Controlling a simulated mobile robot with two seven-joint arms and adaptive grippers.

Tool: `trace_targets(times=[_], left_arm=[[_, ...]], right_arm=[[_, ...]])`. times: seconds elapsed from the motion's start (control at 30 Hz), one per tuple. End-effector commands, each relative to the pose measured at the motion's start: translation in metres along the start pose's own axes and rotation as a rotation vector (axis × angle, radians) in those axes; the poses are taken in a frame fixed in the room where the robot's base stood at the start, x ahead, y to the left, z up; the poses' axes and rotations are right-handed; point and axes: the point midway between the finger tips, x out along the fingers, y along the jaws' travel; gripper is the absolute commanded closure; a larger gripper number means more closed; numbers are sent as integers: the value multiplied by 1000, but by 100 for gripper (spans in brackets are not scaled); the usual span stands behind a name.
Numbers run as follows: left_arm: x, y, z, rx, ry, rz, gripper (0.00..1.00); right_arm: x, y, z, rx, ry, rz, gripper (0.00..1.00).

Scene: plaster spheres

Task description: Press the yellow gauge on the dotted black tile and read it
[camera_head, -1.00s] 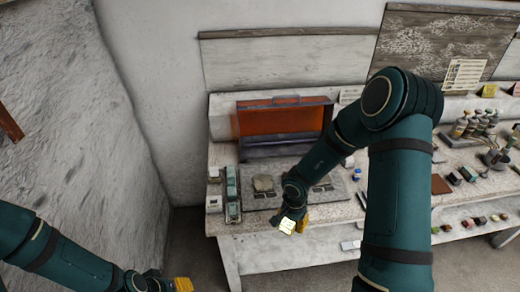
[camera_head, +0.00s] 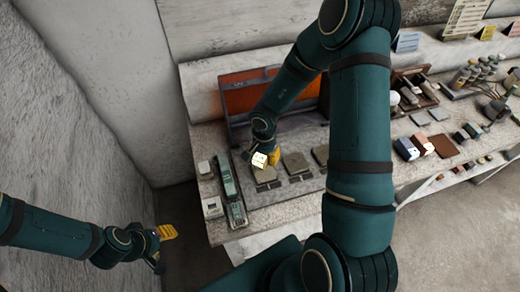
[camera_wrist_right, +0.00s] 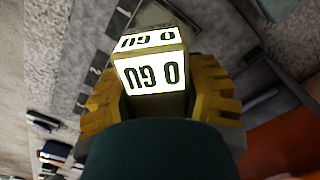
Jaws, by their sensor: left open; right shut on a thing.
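My right gripper (camera_head: 268,157) is shut on the yellow gauge (camera_head: 260,160) above the front left of the workbench. In the right wrist view, the gauge (camera_wrist_right: 150,75) sits between my two yellow fingers and its lit white faces show "0 GU" upside down. Below and around it lie several grey-olive stone pieces on dark tiles, among them a left one (camera_head: 265,174) and a middle one (camera_head: 296,163). I cannot tell which tile is dotted, or whether the gauge touches anything. My left gripper (camera_head: 166,232) is open and empty, left of the bench.
An orange-backed open case (camera_head: 235,98) stands behind the tiles. A green device (camera_head: 228,180) and a small white box (camera_head: 212,207) are at the bench's left end. Bottles (camera_head: 468,75) and small blocks (camera_head: 407,148) lie to the right. Floor at lower right is clear.

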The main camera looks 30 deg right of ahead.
Motion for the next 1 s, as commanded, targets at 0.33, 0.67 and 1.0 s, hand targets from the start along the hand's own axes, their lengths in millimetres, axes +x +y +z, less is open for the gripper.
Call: trace_targets(times=[0.33, 0.67, 1.0], left_arm=[[28, -11, 4, -3, 2, -2, 53], [60, -22, 8, -4, 4, -8, 53], [70, -25, 9, -4, 4, -11, 53]], right_arm=[[29, 0, 0, -2, 0, -1, 82], [53, 0, 0, -1, 1, -1, 82], [58, 0, 0, 0, 0, 0, 82]])
